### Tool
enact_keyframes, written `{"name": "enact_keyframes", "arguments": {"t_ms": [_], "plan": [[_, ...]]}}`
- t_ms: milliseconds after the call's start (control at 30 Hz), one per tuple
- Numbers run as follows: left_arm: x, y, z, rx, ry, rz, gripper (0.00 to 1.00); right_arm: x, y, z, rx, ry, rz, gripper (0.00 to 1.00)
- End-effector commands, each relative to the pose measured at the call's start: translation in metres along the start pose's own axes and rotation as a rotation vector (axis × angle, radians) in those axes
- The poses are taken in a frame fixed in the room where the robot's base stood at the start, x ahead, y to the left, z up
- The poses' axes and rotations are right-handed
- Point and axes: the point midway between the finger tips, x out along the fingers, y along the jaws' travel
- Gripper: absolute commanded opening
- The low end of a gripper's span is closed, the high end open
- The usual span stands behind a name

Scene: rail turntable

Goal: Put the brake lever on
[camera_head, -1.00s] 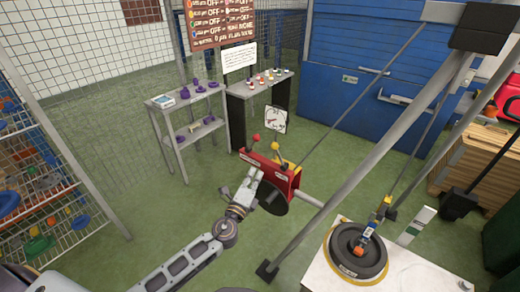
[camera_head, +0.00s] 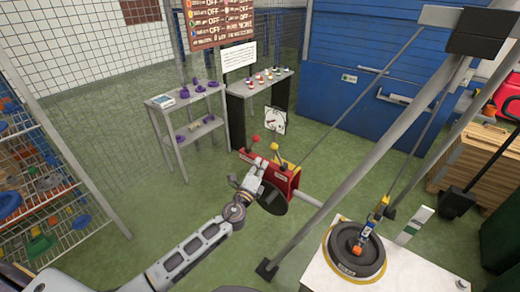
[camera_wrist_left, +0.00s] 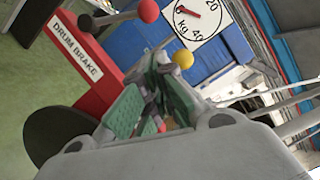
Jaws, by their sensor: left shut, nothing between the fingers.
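A red box (camera_head: 282,181) stands on the floor at mid-view. A lever with a red knob (camera_head: 255,138) and one with a yellow knob (camera_head: 275,146) rise from it. In the left wrist view, the red-knobbed lever (camera_wrist_left: 149,11) is beside the DRUM BRAKE label (camera_wrist_left: 75,45), tilted toward the right of the picture. My left gripper (camera_head: 262,163) is shut and empty, close to the box and below the red knob. In the left wrist view, its fingers (camera_wrist_left: 160,72) point toward the yellow knob (camera_wrist_left: 182,58); contact cannot be told. My right gripper is out of view.
A white dial (camera_head: 274,121) stands behind the box. A grey shelf (camera_head: 165,130) with purple parts is at the back left. Green floor lies open on the left.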

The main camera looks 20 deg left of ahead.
Motion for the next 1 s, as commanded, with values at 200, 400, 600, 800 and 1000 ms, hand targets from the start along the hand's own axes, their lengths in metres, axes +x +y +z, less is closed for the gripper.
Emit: {"name": "enact_keyframes", "arguments": {"t_ms": [200,400,600,800,1000], "plan": [[0.019,-0.001,0.0,0.0,0.001,-0.001,0.0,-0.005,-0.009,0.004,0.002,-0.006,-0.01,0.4],[0.036,-0.001,0.0,0.001,0.0,-0.001,0.0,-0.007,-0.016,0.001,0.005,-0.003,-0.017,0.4],[0.053,-0.002,0.011,0.003,-0.001,-0.001,0.0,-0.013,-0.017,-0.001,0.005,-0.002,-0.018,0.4],[0.066,-0.001,0.023,0.002,0.001,0.0,0.0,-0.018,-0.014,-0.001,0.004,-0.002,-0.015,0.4],[0.071,0.0,0.028,0.0,0.0,0.0,0.0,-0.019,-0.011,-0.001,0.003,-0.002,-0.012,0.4]]}}
